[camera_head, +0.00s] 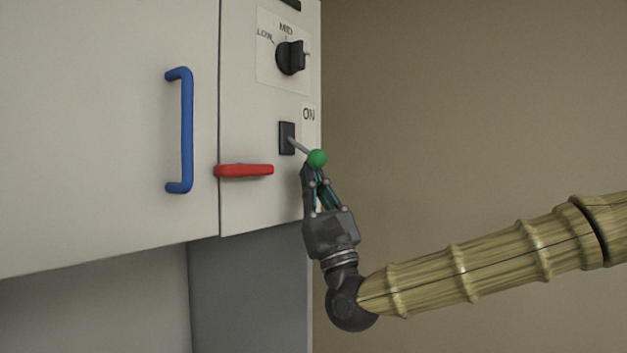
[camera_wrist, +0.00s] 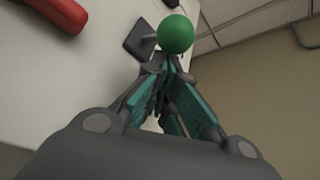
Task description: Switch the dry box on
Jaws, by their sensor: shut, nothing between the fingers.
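The dry box (camera_head: 110,110) is a pale cabinet with a control panel at its right side. The lever slants down and to the right. My gripper (camera_head: 313,168) is shut and empty, its fingertips just below the green ball. The ball also shows in the wrist view (camera_wrist: 175,34), right beyond the fingertips. I cannot tell whether they touch.
A red handle (camera_head: 244,170) sticks out left of my gripper, and a blue door handle (camera_head: 186,130) is farther left. A black knob (camera_head: 291,57) with LOW and MID marks is above the switch. Right of the cabinet is open space before a plain wall.

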